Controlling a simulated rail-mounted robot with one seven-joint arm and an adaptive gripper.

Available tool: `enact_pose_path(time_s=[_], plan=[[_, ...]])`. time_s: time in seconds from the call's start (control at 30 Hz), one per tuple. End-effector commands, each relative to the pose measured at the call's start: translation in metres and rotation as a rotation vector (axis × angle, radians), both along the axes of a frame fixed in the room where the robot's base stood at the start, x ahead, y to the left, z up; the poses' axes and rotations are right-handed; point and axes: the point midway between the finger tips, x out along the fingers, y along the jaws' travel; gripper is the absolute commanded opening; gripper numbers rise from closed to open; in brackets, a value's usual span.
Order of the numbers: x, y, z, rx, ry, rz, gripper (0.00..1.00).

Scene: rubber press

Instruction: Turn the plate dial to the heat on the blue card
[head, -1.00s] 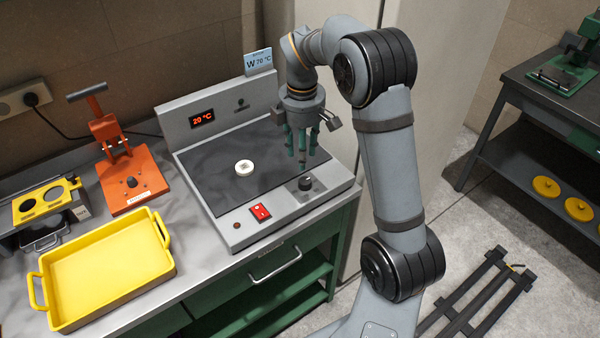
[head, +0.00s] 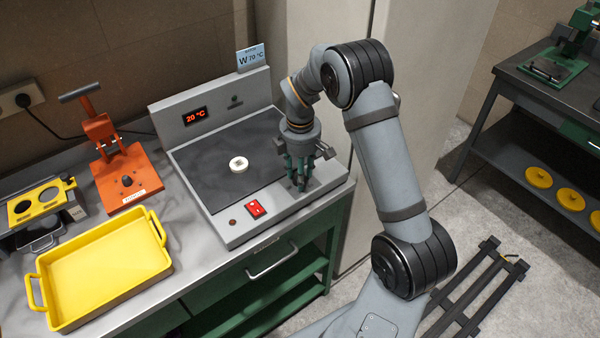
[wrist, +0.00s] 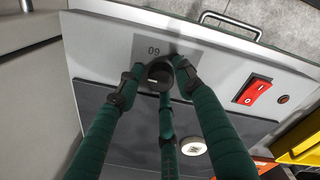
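The hot plate (head: 215,185) stands on the bench, and its display (head: 195,116) reads 20 °C. The blue card (head: 251,58) at its back corner reads "W 70 °C". The black dial (wrist: 159,76) sits at the plate's front right corner; in the head view my fingers hide it. My gripper (head: 300,182) is lowered over it. In the wrist view my green fingers (wrist: 158,80) surround the dial with their tips close to its rim; whether they touch it is unclear. An upside-down mark (wrist: 153,50), apparently "60", shows beside the dial.
A red switch (head: 254,209) is left of the dial on the same front panel. A white disc (head: 239,164) lies on the dark plate top. A yellow tray (head: 100,270) and an orange press (head: 125,175) stand to the left.

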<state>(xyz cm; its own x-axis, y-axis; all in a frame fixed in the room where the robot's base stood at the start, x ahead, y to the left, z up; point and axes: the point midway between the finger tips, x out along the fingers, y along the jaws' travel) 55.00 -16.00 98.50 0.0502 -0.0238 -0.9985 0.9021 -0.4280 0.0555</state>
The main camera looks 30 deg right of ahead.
Motion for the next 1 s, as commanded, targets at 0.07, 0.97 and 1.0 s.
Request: enact_pose_path(time_s=[0.07, 0.97, 1.0], plan=[[0.0001, 0.0000, 0.0001, 0.000, 0.000, 0.000, 0.36], [-0.0008, -0.0013, -0.0009, -0.001, 0.002, -0.037, 0.02], [-0.0007, -0.0014, -0.0011, -0.001, 0.002, -0.052, 0.02]])
